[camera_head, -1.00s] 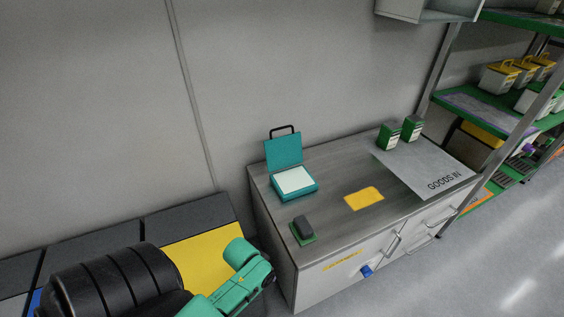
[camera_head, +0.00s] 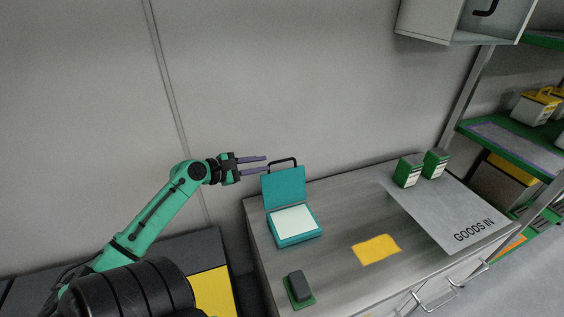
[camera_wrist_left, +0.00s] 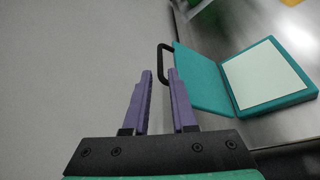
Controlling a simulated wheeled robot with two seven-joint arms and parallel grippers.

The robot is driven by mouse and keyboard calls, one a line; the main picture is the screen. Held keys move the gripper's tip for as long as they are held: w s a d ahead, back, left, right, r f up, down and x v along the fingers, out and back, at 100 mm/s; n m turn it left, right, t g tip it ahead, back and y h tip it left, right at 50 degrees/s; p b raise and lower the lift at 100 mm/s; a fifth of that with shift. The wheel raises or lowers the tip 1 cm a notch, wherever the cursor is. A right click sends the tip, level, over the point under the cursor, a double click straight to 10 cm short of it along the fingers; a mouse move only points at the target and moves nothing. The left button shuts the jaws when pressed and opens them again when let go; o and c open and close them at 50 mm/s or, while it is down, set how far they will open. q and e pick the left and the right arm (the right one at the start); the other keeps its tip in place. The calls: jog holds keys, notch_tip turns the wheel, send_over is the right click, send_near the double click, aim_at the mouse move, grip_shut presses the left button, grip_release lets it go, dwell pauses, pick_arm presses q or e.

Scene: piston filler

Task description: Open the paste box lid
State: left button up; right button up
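The teal paste box (camera_head: 296,238) stands on the left part of the grey counter with its white inner surface showing. Its lid (camera_head: 285,187) is raised and leans back near the wall, with a black handle (camera_head: 283,161) on its top edge. My left gripper (camera_head: 266,164) is just left of the handle, with its two purple fingers apart and pointing right. My right gripper is out of view.
A dark block on a green base (camera_head: 299,288) lies at the counter's front left. A yellow patch (camera_head: 377,249) and a grey GOODS IN mat (camera_head: 440,215) lie to the right. Two green-and-white boxes (camera_head: 408,172) stand at the back. A wall cabinet (camera_head: 462,22) hangs above right.

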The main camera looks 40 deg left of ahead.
aim_at(278, 162)
pick_arm(q)
jog(key=b+x, duration=0.1)
jog(key=x, duration=0.7)
jog(key=shift+w+f, duration=0.25)
jog(key=shift+w, duration=0.1)
grip_shut()
dwell(0.8)
